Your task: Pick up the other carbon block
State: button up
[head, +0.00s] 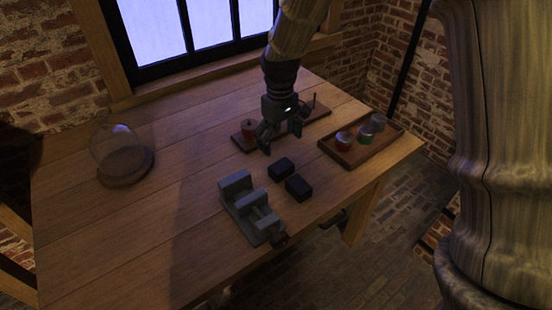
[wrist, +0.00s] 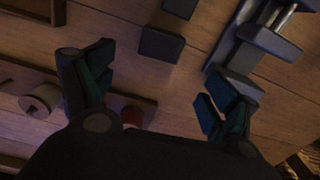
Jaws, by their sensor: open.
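Two black carbon blocks lie side by side on the wooden table in the head view, one farther back (head: 282,168) and one nearer to the front right (head: 299,187). In the wrist view one dark block (wrist: 162,45) lies ahead of the fingers, and another (wrist: 181,7) is cut by the top edge. My gripper (head: 281,136) is above the table, behind both blocks. Its fingers are spread and nothing is between them; they also show in the wrist view (wrist: 162,85).
A grey vise (head: 240,195) stands just left of the blocks. A wooden tray (head: 345,158) with several jars is to the right. A glass dome (head: 115,150) stands far left. The front left table is clear.

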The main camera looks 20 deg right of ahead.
aim_at(281, 165)
jog(key=shift+s+f, duration=0.35)
jog(key=shift+s, duration=0.05)
jog(key=f, duration=0.4)
jog(key=shift+w+f, duration=0.3)
jog(key=shift+s, duration=0.35)
jog(key=shift+d+f, duration=0.15)
jog(key=shift+f, duration=1.1)
jog(key=shift+d+f, duration=0.1)
jog(key=shift+f, duration=1.1)
jog(key=c, duration=1.2)
jog(key=shift+c, duration=0.2)
jog(key=shift+r, duration=0.15)
